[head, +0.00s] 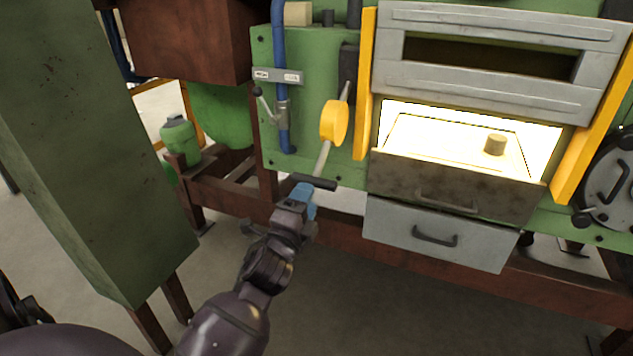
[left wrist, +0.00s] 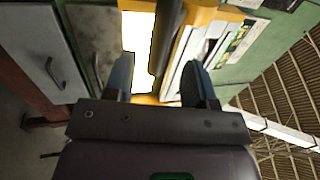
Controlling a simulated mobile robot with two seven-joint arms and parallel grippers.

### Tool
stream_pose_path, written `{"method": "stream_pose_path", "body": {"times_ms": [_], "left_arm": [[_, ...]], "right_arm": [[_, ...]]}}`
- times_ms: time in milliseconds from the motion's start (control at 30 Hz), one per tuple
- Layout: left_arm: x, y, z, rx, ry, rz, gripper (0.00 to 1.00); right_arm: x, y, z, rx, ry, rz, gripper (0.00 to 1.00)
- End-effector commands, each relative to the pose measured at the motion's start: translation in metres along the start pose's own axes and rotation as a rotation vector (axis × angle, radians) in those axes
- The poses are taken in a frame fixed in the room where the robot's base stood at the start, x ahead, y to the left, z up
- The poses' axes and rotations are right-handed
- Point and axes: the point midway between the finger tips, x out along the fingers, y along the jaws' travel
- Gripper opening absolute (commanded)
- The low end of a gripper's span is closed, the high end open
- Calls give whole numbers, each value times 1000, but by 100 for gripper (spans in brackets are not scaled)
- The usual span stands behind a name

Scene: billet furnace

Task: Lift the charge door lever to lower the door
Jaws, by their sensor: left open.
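The charge door lever has a yellow hub (head: 334,122), and its pale arm hangs down to a dark crossbar grip (head: 314,181). My left gripper (head: 304,190), with blue fingers, is at the low end of the lever, by the grip. In the left wrist view a dark bar (left wrist: 167,40) stands beyond and between the open fingers of this gripper (left wrist: 157,80); I cannot tell whether they touch it. The grey door (head: 500,45) appears raised between yellow guides, above the glowing opening. My right gripper is not in view.
A brownish billet (head: 495,145) stands in the bright opening. Below are a dark front panel (head: 455,185) and a grey drawer (head: 437,236), both with handles. A blue pipe with a small valve lever (head: 264,104) is left of the lever. A green cabinet (head: 90,150) stands at left.

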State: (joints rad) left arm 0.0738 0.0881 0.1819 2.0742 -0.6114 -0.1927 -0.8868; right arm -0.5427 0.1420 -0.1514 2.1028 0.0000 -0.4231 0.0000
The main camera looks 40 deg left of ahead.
Motion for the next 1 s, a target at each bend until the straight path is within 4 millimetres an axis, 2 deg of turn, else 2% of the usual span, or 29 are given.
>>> {"method": "stream_pose_path", "body": {"times_ms": [100, 333, 500, 800, 1000], "left_arm": [[21, 0, 0, 1, 2, -2, 50], [48, 0, -1, -1, 1, 0, 50], [57, 0, 0, -1, 1, 0, 50], [58, 0, 0, -1, 1, 0, 50], [58, 0, 0, -2, 1, 1, 20]], "right_arm": [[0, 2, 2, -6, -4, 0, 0], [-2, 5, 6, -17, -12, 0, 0], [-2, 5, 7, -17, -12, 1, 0], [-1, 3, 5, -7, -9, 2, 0], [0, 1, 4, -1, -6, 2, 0]]}}
